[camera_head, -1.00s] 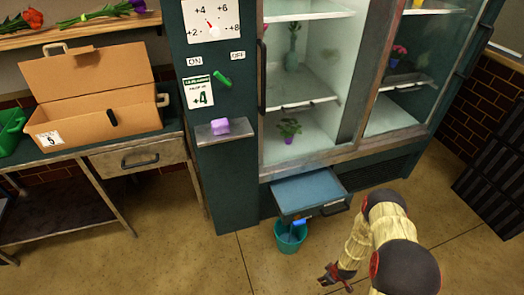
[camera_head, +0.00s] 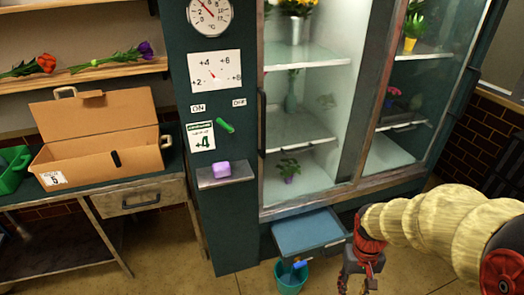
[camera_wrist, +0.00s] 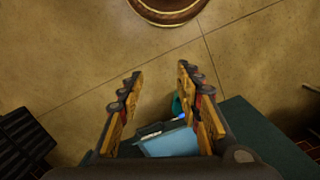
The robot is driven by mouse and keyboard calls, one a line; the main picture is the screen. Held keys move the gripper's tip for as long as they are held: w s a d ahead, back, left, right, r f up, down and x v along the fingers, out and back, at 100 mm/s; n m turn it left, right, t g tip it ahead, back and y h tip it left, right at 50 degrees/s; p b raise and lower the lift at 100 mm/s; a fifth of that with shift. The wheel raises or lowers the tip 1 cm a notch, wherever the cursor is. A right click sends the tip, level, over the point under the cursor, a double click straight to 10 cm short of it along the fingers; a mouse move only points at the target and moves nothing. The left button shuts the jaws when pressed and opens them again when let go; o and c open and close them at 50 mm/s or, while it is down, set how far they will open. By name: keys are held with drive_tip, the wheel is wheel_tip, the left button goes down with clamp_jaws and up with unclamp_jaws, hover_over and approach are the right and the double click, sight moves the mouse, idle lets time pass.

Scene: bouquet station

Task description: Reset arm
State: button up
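My gripper (camera_head: 361,277) hangs at the lower right in the head view, fingers pointing down, to the right of the open blue drawer (camera_head: 308,233) under the glass-door cooler (camera_head: 262,140). In the wrist view my gripper (camera_wrist: 160,85) has its two fingers spread apart with bare floor between the tips, so it is open and empty. The drawer's blue tray also shows in the wrist view (camera_wrist: 170,143), behind and below the fingers.
A teal bucket (camera_head: 291,278) with a blue item stands on the floor by the drawer. A cardboard box (camera_head: 100,150) sits on the left workbench (camera_head: 145,197). The cooler holds potted plants.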

drive_tip(key=s+a+r+t+p, duration=0.1)
drive_tip(key=s+a+r+t, duration=0.2)
drive_tip(key=r, duration=0.9)
drive_tip(key=s+a+r+n+t+p, duration=0.1)
drive_tip(key=s+a+r+t+p, duration=0.1)
drive_tip(key=r, duration=1)
drive_tip(key=shift+s+a+r+t, duration=0.35)
drive_tip(key=shift+s+a+t, duration=0.45)
drive_tip(key=shift+s+t, duration=0.3)
